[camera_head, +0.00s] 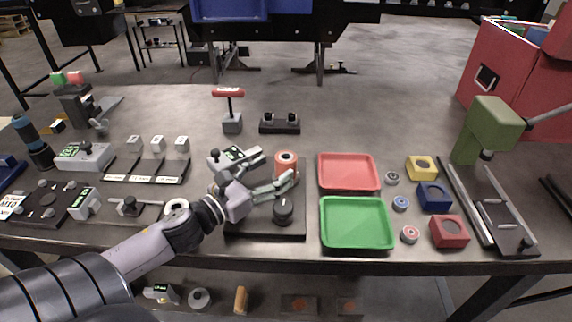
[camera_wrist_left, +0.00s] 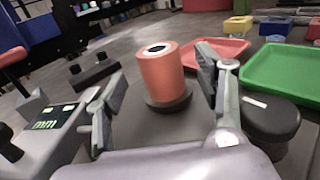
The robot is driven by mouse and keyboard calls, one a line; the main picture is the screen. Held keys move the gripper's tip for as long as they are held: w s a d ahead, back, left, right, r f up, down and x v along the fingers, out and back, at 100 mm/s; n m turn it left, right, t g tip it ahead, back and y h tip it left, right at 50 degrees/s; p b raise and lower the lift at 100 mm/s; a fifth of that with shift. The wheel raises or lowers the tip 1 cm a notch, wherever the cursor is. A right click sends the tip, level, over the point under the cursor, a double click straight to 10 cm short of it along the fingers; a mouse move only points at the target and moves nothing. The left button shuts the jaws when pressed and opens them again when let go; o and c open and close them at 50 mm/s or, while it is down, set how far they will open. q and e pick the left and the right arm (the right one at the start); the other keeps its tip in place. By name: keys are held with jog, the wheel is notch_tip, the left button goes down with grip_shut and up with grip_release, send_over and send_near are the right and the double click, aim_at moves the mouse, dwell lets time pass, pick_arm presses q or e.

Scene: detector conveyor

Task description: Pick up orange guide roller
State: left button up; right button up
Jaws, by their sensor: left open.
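The orange guide roller (camera_head: 286,163) stands upright on a dark round base on a dark fixture plate (camera_head: 296,222). It also shows in the left wrist view (camera_wrist_left: 159,72), with a dark hole in its top. My left gripper (camera_head: 279,184) is open and empty, with its fingers pointing at the roller. In the left wrist view the fingers (camera_wrist_left: 165,100) are spread to either side of the roller, which stands a little beyond them. I cannot tell whether either finger touches it. My right gripper is not in view.
A black knob (camera_head: 283,211) stands close by the fingers on the plate. A grey device with a green display (camera_head: 232,157) stands left of the roller. A red tray (camera_head: 348,172) and a green tray (camera_head: 355,245) lie to the right, both empty.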

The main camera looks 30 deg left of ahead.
aim_at(279, 166)
pick_arm(q)
jog(key=shift+w+d+p, duration=0.2)
jog(key=shift+w+d, duration=0.05)
jog(key=shift+w, duration=1.05)
jog(key=shift+w+d+p, duration=0.2)
jog(key=shift+w, duration=1.05)
jog(key=c, duration=1.4)
